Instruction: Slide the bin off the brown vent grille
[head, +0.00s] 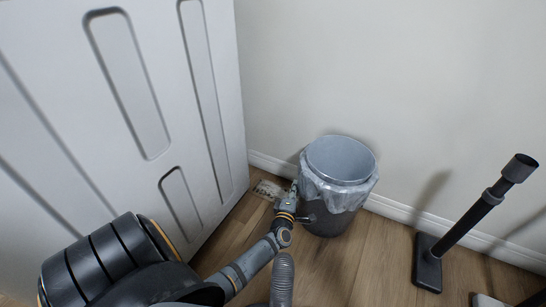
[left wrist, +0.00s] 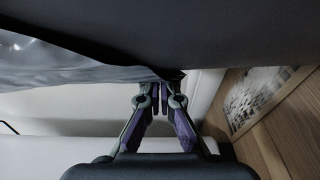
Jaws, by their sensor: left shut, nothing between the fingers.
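The bin (head: 325,222) is dark with a pale liner folded over its rim, and stands upright by the wall. The vent grille (head: 267,189) is in the floor just left of the bin; my gripper and the bin hide part of its right side, so I cannot tell if they overlap. My left gripper (head: 293,189) is shut and empty at the bin's left side. In the left wrist view its fingertips (left wrist: 160,92) are close to the dark bin wall (left wrist: 200,35) and the liner (left wrist: 70,62); contact is unclear. The grille (left wrist: 258,98) shows at right there. My right gripper is out of view.
A white panelled door (head: 150,110) stands left of the grille. The wall with its white baseboard (head: 400,211) runs behind the bin. A black post on a flat base (head: 428,265) stands to the right. Wooden floor (head: 365,265) is clear between bin and post.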

